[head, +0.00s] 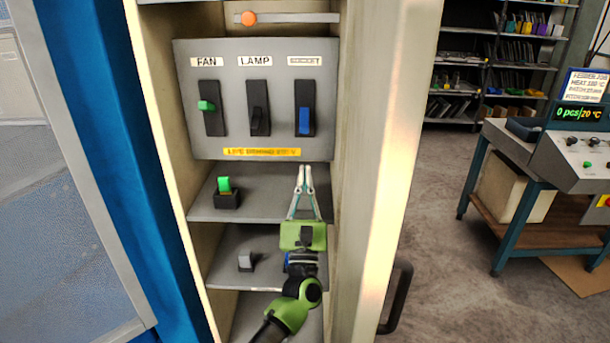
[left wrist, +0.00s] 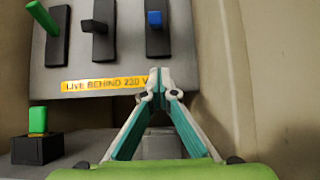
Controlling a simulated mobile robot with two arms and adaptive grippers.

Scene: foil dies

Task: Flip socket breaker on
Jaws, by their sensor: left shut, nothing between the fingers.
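The socket breaker is a blue lever (head: 304,121) in a dark slot under the right-hand label of the grey panel. The blue lever also shows at the top of the left wrist view (left wrist: 154,19). In the head view it sits in the lower half of its slot. My left gripper (head: 305,168) is shut and empty, its fingertips pointing up just below the panel's lower edge in the picture, under the blue lever. In the left wrist view my left gripper (left wrist: 159,74) overlaps the right end of the yellow label, apart from the lever. My right gripper is not in view.
The panel (head: 185,140) also bears a green FAN lever (head: 206,106) and a black LAMP lever (head: 259,118). Shelves below hold a green-topped black block (head: 227,198) and a small grey switch (head: 245,261). The cabinet's right wall (head: 375,150) stands close beside my arm.

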